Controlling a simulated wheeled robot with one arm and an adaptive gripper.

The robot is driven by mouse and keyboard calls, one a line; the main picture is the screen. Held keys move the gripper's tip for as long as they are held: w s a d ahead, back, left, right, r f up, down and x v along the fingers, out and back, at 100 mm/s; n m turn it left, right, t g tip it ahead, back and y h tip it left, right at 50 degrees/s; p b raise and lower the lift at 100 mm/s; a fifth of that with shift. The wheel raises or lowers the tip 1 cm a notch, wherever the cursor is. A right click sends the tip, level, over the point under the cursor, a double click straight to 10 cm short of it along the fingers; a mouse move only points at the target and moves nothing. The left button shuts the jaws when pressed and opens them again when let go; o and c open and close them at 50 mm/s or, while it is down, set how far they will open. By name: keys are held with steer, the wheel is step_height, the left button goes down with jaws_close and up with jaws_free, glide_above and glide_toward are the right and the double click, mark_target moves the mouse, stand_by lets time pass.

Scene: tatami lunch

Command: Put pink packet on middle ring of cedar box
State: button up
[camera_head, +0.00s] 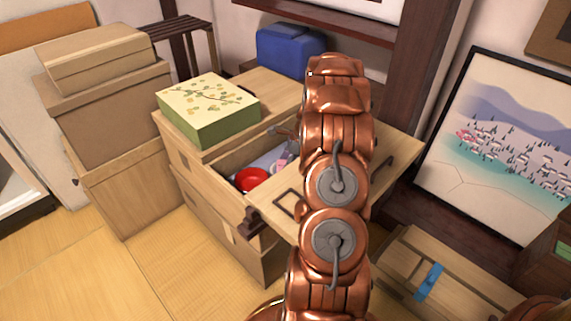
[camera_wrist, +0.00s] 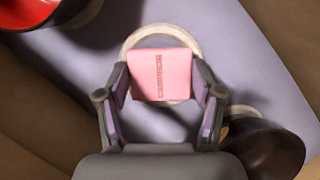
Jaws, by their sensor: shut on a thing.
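In the wrist view the pink packet (camera_wrist: 160,74), with dark red lettering, is held between the two fingers of my gripper (camera_wrist: 160,90). A pale ring (camera_wrist: 131,40) shows around and beneath the packet, on a lilac surface. I cannot tell whether the packet touches it. In the head view the open wooden box (camera_head: 232,178), likely the cedar box, holds a small pink patch (camera_head: 281,162), likely the packet. My copper arm hides much of the box's right side and most of my gripper.
A red bowl (camera_head: 251,180) lies in the box, left of the packet. A dark round bowl (camera_wrist: 268,150) is at lower right in the wrist view. A green patterned box (camera_head: 205,110) stands on the wooden chest; stacked boxes (camera_head: 110,115) stand left. Tatami floor is clear at front left.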

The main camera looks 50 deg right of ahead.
steer(key=o, duration=1)
steer(key=shift+f, duration=0.1)
steer(key=p+v, duration=0.2)
steer(key=v, duration=1)
steer(key=shift+p, duration=0.4)
